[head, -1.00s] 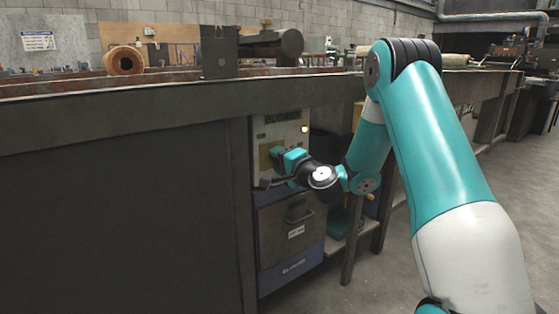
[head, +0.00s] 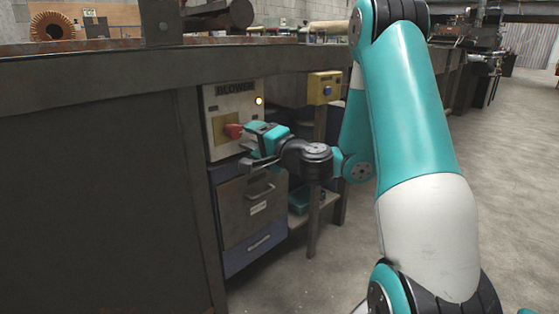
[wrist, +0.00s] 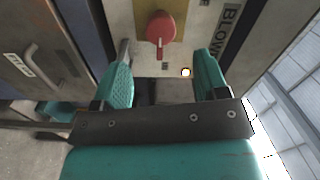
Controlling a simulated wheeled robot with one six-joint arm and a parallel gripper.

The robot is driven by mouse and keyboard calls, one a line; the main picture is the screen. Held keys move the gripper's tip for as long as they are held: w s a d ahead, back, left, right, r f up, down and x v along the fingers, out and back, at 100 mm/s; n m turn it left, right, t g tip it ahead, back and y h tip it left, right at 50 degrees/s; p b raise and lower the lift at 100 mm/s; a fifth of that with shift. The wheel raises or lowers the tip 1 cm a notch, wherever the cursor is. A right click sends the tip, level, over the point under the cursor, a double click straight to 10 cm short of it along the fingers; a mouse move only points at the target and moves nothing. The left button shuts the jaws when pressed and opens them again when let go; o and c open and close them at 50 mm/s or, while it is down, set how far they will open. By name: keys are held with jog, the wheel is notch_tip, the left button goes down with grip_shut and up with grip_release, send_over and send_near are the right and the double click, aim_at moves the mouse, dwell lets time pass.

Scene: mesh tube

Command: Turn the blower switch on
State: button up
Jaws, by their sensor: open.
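The blower control box (head: 222,98) is a pale panel labelled BLOWER under the bench. Its red rotary switch (head: 234,131) sits on a yellow plate; in the wrist view the red knob (wrist: 161,27) shows at the top, its handle pointing down the picture. My gripper (head: 245,148) is open and empty, just right of and in front of the switch. In the wrist view its teal fingers (wrist: 163,60) stand apart, with the knob beyond their tips, not between them.
The heavy dark bench (head: 120,85) overhangs the box, with its side panel at left. Below the box are drawers with a handle (head: 259,192). A yellow box (head: 324,88) is on a post to the right. Open floor (head: 500,170) lies at right.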

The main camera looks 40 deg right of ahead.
jog(key=s+b, duration=0.8)
jog(key=b, duration=0.3)
jog(key=shift+s+d, duration=0.15)
jog(key=shift+s, duration=0.1)
jog(key=s+a+n+g+y+p, duration=0.3)
jog(key=a+n+g+y+p, duration=0.7)
jog(key=a, duration=1)
jog(key=s+a+r+n+g+h+p, duration=0.1)
jog(key=s+a+n+g+h+p, duration=0.25)
jog(key=s+n, duration=0.35)
jog(key=s+a+r+n+g+h+p, duration=0.1)
jog(key=s+a+n+g+h+p, duration=0.2)
jog(key=s+n+g, duration=0.45)
notch_tip(320, 180, up, 38)
jog(key=s+m+t+p, duration=0.1)
jog(key=m+t+p, duration=0.1)
jog(key=p, duration=3.5)
jog(key=shift+a+f+t, duration=0.15)
jog(key=shift+f+t, duration=0.05)
jog(key=shift+t, duration=0.3)
